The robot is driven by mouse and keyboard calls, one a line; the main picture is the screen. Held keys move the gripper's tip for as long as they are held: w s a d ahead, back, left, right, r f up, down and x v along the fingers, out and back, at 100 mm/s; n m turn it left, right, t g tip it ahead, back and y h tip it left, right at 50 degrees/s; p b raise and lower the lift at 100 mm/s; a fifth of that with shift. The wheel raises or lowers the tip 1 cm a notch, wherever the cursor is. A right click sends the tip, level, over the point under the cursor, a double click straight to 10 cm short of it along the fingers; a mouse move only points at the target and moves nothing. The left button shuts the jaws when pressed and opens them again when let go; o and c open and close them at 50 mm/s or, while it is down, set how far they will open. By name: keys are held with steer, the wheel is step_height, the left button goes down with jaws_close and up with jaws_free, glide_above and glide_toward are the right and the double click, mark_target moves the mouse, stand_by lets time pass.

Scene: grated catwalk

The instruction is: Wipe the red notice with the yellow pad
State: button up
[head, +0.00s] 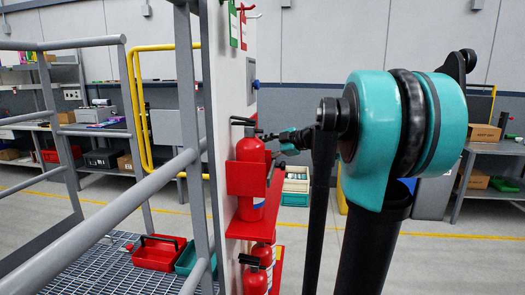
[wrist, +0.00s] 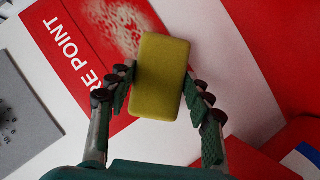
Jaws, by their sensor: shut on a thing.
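The yellow pad (wrist: 162,78) is a rounded block held between the two fingers of my gripper (wrist: 159,77) in the wrist view. The red notice (wrist: 75,42) lies behind it, with white letters reading "RE POINT" and a pale speckled smudge (wrist: 118,28) just left of the pad's top. The pad covers part of the notice's right side. I cannot tell whether the pad touches it. In the head view my gripper (head: 268,136) is small and dark beside the white panel (head: 228,150); pad and notice face are not clear there.
A red fire extinguisher (head: 250,165) sits in a red holder close below my gripper, with others lower down. A grey railing (head: 110,205) stands at left. A red toolbox (head: 160,253) sits on the grating. A grey box (wrist: 25,105) is left of the notice.

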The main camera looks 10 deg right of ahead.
steer(key=shift+w+a, duration=0.1)
steer(key=shift+a, duration=0.05)
steer(key=w+d, duration=0.2)
steer(key=w, duration=0.5)
steer(key=w+d, duration=0.2)
steer(key=w, duration=0.5)
steer(key=shift+w+d, duration=0.2)
steer(key=shift+d, duration=0.1)
stand_by(1.1)
steer(key=shift+s, duration=0.1)
steer(key=s+a, duration=0.2)
steer(key=s, duration=0.5)
steer(key=s+a, duration=0.2)
steer(key=s, duration=0.5)
steer(key=shift+s+a, duration=0.15)
steer(key=shift+a, duration=0.25)
stand_by(0.7)
